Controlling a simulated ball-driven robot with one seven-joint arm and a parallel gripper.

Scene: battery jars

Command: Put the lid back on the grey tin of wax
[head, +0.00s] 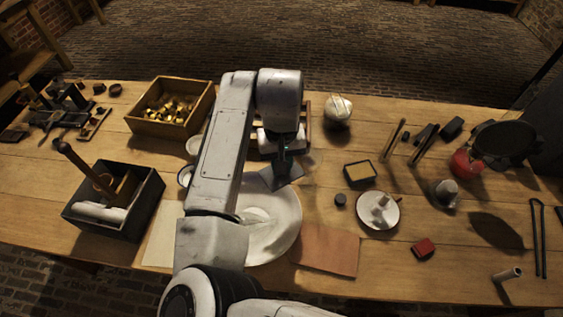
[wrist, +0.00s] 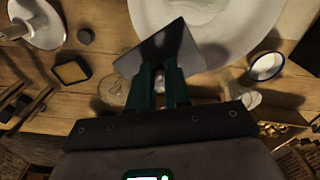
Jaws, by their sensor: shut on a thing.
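The tin of wax (head: 360,173) is a small dark rectangular box, open, with yellow wax inside. It stands on the table right of my gripper in the head view; in the wrist view it is at the left (wrist: 72,71). My gripper (head: 284,160) is shut on a flat dark grey rectangular plate, which looks like the lid (head: 279,178). In the wrist view the fingers (wrist: 167,80) grip it near its edge, and the lid (wrist: 160,50) is tilted. It is held above the table near the big white dish, apart from the tin.
The large white dish (head: 285,222) lies partly under my arm. A small dark puck (head: 340,200) and a white saucer (head: 378,222) with a pale piece stand in front of the tin. A wrapped pale jar (head: 338,108) is behind it. A terracotta sheet (head: 326,250) lies in front.

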